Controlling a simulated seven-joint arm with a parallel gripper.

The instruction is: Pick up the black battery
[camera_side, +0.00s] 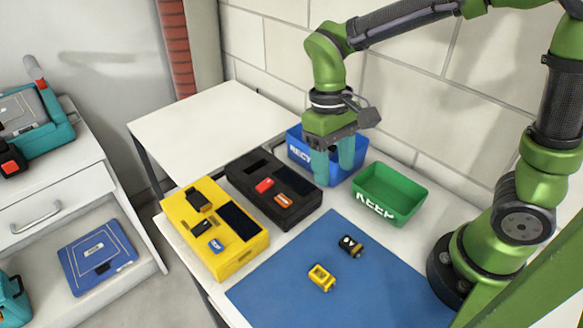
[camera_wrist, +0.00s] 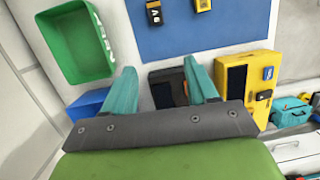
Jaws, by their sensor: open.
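A black battery-like block (camera_side: 350,245) with white marks and some yellow lies on the blue mat (camera_side: 300,285). It also shows at the top of the wrist view (camera_wrist: 154,13). A yellow block (camera_side: 321,277) lies near it on the mat and is partly cut off in the wrist view (camera_wrist: 203,5). Dark pieces (camera_side: 199,199) also sit in the yellow case (camera_side: 240,262); I cannot tell if they are batteries. My gripper (camera_side: 334,166) has teal fingers, open and empty. It hangs above the area between the black case (camera_side: 238,182) and the bins, apart from the mat.
A blue bin (camera_side: 297,150) marked RECY stands behind my gripper. A green bin (camera_side: 385,178) marked KEEP is right of it. The black case holds red and orange pieces. The yellow case holds a blue piece (camera_side: 216,246). Most of the mat is clear.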

